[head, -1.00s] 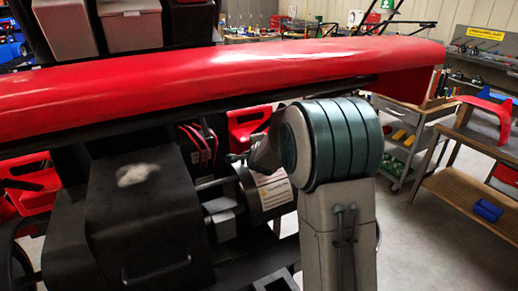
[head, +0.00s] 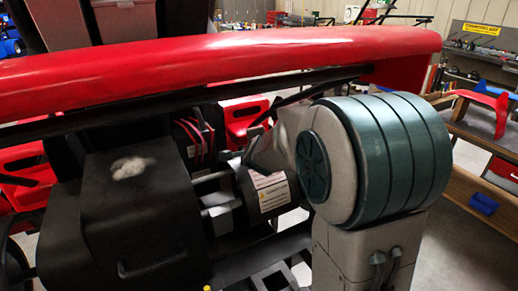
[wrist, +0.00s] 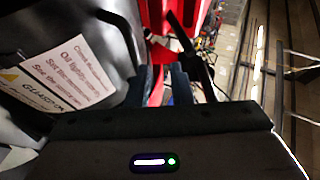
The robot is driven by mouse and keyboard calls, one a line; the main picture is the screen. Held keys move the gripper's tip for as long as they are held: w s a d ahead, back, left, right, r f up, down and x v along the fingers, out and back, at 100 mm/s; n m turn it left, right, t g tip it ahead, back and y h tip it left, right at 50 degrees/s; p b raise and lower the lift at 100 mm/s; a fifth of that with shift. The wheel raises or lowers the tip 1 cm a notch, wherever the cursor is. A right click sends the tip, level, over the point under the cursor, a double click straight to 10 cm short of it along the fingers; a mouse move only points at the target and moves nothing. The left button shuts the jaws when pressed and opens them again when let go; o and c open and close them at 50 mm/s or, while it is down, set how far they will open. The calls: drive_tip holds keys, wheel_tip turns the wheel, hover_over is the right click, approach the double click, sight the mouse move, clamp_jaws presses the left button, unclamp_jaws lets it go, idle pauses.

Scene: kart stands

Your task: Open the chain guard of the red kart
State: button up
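The red kart's long red body panel (head: 200,75) crosses the head view. Below it is a dark rounded housing (head: 243,200) with a white printed label (head: 270,188). The wrist view shows a white label close up at left (wrist: 68,75), with the word "GUARD" partly readable. I take this housing to be the chain guard; no gap at its edge is clear. My gripper (wrist: 168,84) shows as two dark bluish fingertips just right of the label. A black lever (wrist: 192,52) rises beside them; contact is unclear. My arm hides much of the gripper in the head view.
A black box with a front handle (head: 145,215) is left of the housing. A wooden bench (head: 480,140) carries a red stand-like part (head: 483,108), with a blue tray (head: 484,204) lower down. Some bare floor shows at right.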

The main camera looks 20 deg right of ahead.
drive_tip(key=v, duration=0.6)
drive_tip(key=shift+d+p, duration=0.1)
drive_tip(key=shift+p, duration=0.25)
